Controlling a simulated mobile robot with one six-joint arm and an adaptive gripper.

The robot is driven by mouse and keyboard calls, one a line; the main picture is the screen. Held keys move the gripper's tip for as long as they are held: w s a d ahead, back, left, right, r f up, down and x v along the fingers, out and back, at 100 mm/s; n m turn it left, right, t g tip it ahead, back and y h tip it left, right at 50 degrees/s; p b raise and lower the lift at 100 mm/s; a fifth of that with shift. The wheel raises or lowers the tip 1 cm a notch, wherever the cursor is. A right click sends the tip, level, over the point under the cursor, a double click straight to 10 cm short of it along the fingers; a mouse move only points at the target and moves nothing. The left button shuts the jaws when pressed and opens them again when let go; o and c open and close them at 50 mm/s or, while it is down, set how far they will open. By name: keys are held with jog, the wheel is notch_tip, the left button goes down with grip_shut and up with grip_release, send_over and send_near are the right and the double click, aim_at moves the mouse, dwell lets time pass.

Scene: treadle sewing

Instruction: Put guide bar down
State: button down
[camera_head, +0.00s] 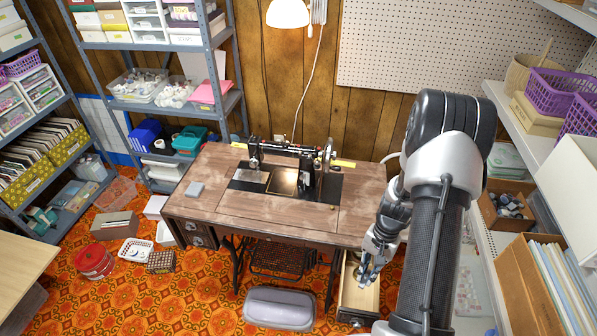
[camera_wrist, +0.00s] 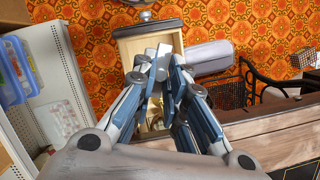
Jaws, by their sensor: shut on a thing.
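The sewing machine (camera_head: 290,150) stands on a worn wooden table (camera_head: 200,207). A drawer (camera_head: 347,292) at the table's right end is pulled open; it also shows in the wrist view (camera_wrist: 125,50). My gripper (camera_head: 366,277) points down over this open drawer. In the wrist view my gripper (camera_wrist: 160,62) has its fingers closed together on the guide bar. The bar is mostly hidden by the fingers and hard to make out. Small brass-coloured things in the drawer show partly between the fingers in the wrist view.
The iron treadle (camera_head: 275,258) is under the table. A shelf unit (camera_head: 500,100) with boxes and purple baskets runs along the right.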

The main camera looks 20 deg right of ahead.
jog(key=w+a+r+n, duration=0.3)
jog(key=a+r, duration=0.2)
jog(key=a, duration=0.1)
jog(key=w+a+r+n+g+h, duration=0.1)
jog(key=w+a+r+n, duration=0.2)
jog(key=a+r, duration=0.3)
jog(key=w+a+r+n+h, duration=0.1)
jog(key=w+a+r+n, duration=0.3)
jog(key=a+r, duration=0.2)
jog(key=shift+a+r+n, duration=0.15)
jog(key=shift+a+n, duration=0.25)
jog(key=shift+a, duration=0.7)
